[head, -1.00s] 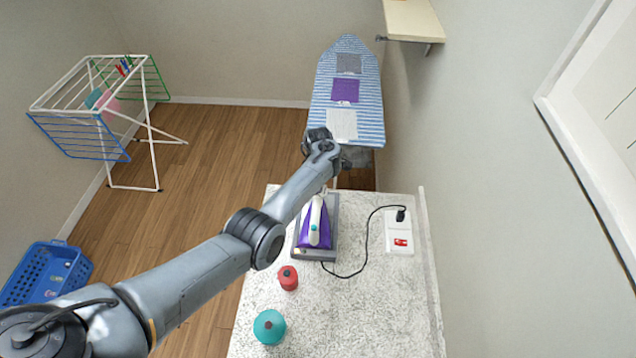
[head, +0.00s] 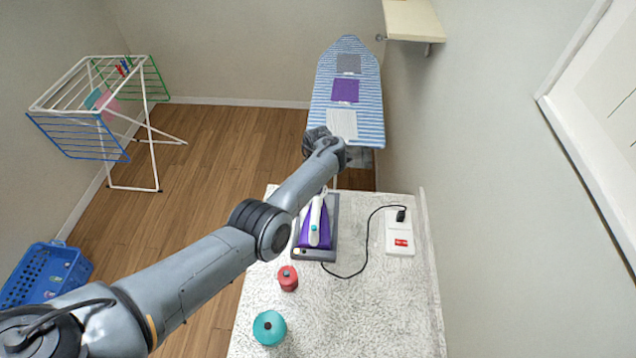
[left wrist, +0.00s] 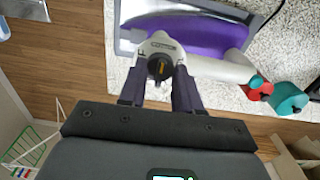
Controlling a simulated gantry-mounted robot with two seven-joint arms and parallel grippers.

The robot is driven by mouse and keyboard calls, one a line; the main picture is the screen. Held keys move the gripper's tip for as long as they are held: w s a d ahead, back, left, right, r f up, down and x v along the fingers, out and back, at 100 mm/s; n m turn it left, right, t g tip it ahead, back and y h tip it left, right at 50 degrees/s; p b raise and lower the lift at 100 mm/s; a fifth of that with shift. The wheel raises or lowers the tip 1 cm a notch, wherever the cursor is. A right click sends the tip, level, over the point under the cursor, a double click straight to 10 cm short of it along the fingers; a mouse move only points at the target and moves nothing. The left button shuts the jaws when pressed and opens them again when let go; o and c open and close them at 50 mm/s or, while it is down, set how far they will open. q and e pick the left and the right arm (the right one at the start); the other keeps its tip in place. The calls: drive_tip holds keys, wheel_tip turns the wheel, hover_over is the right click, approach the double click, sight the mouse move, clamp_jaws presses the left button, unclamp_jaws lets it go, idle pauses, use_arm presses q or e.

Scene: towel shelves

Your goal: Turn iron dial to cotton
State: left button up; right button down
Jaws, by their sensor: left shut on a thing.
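The purple and white iron (head: 315,228) rests on a grey tray-like base (head: 331,240) on the speckled counter. In the left wrist view the iron's purple body (left wrist: 205,38) lies beyond its white handle (left wrist: 215,70). The round dial (left wrist: 161,66), dark with an orange mark, sits at the handle's near end, below a label too small to read. My left gripper (left wrist: 160,82) has its two dark fingers on either side of the dial and is shut on it. In the head view my left arm hides this gripper. My right gripper is in neither view.
A red lidded container (head: 288,278) and a teal one (head: 269,327) stand on the counter (head: 340,310) near the iron. A black cord runs to a white power box (head: 400,233). The ironing board (head: 372,100) with cloth patches stands behind. A drying rack (head: 143,130) and blue basket (head: 45,272) are left.

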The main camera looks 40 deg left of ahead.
use_arm(q)
drive_tip(key=o, duration=1.1)
drive_tip(key=shift+c, duration=0.2)
drive_tip(key=shift+r, duration=0.1)
wheel_tip(320, 180, up, 11)
drive_tip(key=shift+f, duration=0.2)
